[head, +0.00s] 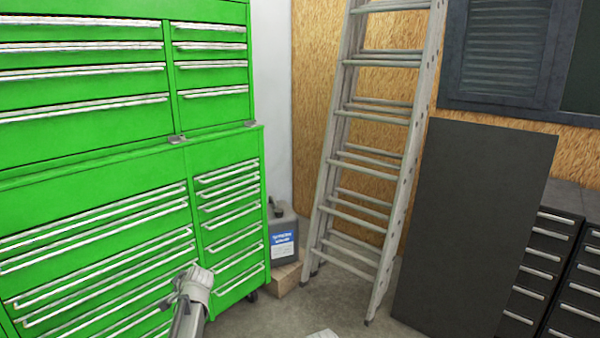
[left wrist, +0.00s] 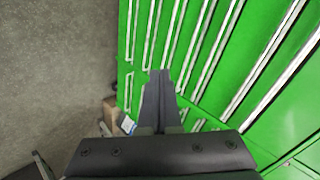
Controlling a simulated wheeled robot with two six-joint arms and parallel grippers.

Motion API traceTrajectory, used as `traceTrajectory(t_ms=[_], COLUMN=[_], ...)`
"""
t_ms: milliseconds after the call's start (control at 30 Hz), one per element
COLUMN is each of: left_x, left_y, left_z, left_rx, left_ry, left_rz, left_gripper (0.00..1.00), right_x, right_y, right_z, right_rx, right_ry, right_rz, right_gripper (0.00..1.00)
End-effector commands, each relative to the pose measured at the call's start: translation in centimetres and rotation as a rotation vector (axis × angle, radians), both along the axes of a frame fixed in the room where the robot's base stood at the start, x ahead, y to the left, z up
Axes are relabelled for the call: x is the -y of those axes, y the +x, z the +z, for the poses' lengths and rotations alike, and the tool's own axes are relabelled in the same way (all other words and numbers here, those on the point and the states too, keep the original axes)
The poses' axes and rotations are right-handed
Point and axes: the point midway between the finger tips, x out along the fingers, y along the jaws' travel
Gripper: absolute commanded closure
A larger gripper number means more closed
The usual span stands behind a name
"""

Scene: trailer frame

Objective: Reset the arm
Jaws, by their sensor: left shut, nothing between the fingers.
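My left gripper (head: 192,281) is at the lower left of the head view, in front of the lower drawers of the green tool cabinet (head: 95,165). In the left wrist view its two dark fingers (left wrist: 158,92) are together, with nothing between them. The green drawer fronts with silver handles fill the right of that view (left wrist: 215,55). I cannot tell the exact gap between the fingers and the drawers. My right gripper is in neither view.
A metal ladder (head: 385,150) leans on the wall. A dark panel (head: 470,230) stands by black drawers (head: 545,265). Bare concrete floor (left wrist: 55,70) shows left in the wrist view.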

Motion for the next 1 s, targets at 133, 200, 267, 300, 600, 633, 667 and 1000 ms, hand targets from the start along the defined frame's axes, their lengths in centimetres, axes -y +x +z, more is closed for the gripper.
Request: traceTrajectory(t_ms=[133, 200, 267, 300, 600, 633, 667, 1000], left_x=[9.8, 13.8, 17.1, 19.1, 28.9, 29.6, 30.1, 32.1], left_y=[-5.9, -8.7, -11.4, -13.3, -25.2, -26.2, -27.2, -30.6], left_z=[-2.9, -4.1, -5.0, -5.6, -7.5, -7.6, -7.7, -2.2], left_rx=[-0.086, -0.137, -0.187, -0.223, -0.462, -0.482, -0.504, -0.583], left_ry=[-0.182, -0.259, -0.320, -0.355, -0.517, -0.527, -0.534, -0.561], left_rz=[0.028, 0.045, 0.058, 0.067, 0.114, 0.117, 0.119, 0.136], left_gripper=[1.00, 1.00, 1.00, 1.00, 1.00, 1.00, 1.00, 1.00], right_x=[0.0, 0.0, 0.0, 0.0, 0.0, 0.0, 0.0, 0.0], right_y=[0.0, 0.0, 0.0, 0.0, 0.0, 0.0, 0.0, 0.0], right_z=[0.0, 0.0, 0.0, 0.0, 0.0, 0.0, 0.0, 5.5], right_rx=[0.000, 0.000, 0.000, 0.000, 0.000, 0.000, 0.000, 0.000], right_ry=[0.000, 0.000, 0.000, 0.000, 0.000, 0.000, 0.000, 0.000], right_rz=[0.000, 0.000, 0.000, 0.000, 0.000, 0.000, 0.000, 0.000], right_gripper=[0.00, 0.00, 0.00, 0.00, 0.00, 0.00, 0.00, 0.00])
